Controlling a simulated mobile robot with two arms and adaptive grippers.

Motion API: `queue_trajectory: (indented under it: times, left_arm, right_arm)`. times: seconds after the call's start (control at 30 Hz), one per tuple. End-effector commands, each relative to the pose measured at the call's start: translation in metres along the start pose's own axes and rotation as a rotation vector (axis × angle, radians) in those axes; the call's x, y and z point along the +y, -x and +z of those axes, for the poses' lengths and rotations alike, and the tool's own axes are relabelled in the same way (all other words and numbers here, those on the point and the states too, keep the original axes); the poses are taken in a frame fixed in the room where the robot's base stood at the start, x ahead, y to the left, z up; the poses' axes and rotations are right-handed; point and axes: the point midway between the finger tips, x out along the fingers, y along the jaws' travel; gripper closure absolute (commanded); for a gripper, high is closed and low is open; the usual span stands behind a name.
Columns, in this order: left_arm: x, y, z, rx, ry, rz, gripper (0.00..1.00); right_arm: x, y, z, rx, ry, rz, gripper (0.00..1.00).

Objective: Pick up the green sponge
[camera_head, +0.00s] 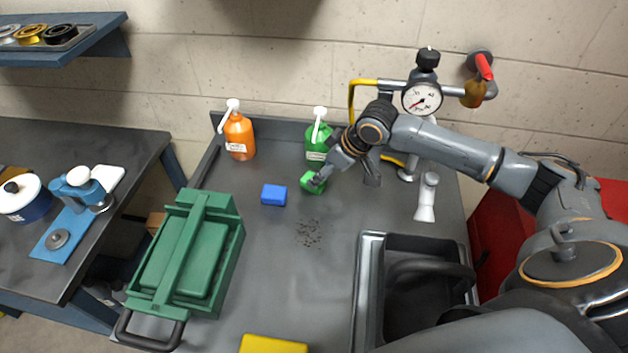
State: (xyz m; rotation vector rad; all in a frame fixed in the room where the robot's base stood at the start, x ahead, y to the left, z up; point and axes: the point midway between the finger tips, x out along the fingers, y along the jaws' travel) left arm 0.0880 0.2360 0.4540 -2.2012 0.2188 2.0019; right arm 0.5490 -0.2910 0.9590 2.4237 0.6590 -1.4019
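The green sponge (308,182) is a small block on the dark worktop, just in front of the green bottle and right of a blue sponge. My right gripper (320,182) is at the sponge, reaching in from the right, and its fingers overlap the sponge's right side. The fingers are small and partly hidden by the wrist, so I cannot tell whether they are closed on it. The sponge appears to rest on the worktop. My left gripper is not in view.
A blue sponge (274,194) lies close by on the left, and a yellow block (273,344) is at the front. Orange (239,137) and green (318,143) bottles stand behind. A green toolbox (168,305) is at left, a sink (369,290) at right. Dark crumbs (309,233) lie mid-table.

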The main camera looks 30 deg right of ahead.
Motion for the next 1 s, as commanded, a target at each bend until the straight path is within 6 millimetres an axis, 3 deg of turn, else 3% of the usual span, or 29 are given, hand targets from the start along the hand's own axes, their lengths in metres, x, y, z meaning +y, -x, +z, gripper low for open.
queue_trajectory:
  times: [0.23, 0.53, 0.77, 1.0]
  left_arm:
    - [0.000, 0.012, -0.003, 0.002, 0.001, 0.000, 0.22]
    - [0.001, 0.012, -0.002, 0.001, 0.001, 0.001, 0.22]
    - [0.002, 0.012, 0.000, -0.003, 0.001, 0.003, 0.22]
    - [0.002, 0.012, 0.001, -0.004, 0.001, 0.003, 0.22]
  right_arm:
    - [0.000, -0.035, 0.001, -0.001, -0.002, -0.003, 0.31]
    - [0.000, -0.042, 0.002, -0.001, 0.000, -0.001, 0.31]
    - [0.000, -0.042, 0.002, -0.001, 0.000, -0.001, 0.75]
    - [0.000, -0.042, 0.002, -0.001, 0.000, -0.001, 0.75]
